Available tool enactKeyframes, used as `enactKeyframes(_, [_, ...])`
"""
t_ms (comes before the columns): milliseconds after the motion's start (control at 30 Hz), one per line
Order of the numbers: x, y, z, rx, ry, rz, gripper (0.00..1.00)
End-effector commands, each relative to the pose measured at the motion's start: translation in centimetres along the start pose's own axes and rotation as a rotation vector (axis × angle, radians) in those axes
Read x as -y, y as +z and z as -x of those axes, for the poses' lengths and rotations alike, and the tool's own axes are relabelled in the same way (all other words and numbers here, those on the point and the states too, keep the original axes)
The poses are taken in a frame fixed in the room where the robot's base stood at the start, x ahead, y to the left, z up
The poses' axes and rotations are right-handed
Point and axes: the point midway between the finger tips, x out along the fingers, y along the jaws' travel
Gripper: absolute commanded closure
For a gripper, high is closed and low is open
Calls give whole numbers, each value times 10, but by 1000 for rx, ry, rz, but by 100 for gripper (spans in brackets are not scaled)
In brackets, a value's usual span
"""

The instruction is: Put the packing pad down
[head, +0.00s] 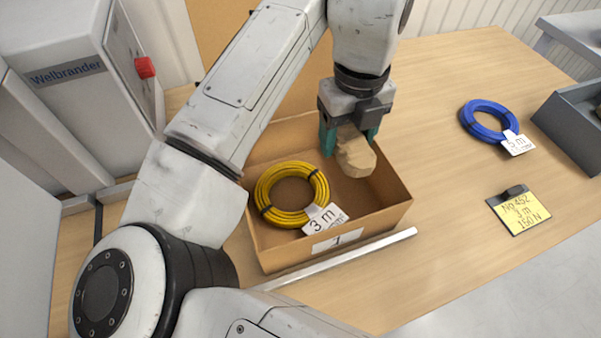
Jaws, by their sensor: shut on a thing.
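The packing pad (355,158) is a tan, rounded, paper-like piece. My gripper (350,138) has teal fingers and is shut on the pad's upper part. The pad hangs below the fingers, over the right part of an open cardboard box (381,212) marked 1. I cannot tell whether the pad touches the box floor. A yellow cable coil (291,194) with a "3 m" tag is in the left part of the box, to the left of the pad.
A blue cable coil (487,120) tagged "5 m" lies on the table (450,75) to the right. A yellow note (523,211) and a grey bin (571,124) are also there. A pale metal strip (340,259) lies before the box. A Welbrander machine (65,75) stands left.

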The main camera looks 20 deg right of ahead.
Motion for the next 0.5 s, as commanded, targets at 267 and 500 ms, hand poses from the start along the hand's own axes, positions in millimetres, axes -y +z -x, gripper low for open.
enactKeyframes(267, [0, -1, -46, -3, -1, 0, 63])
enactKeyframes(500, [0, 0, -65, -1, 0, 2, 63])
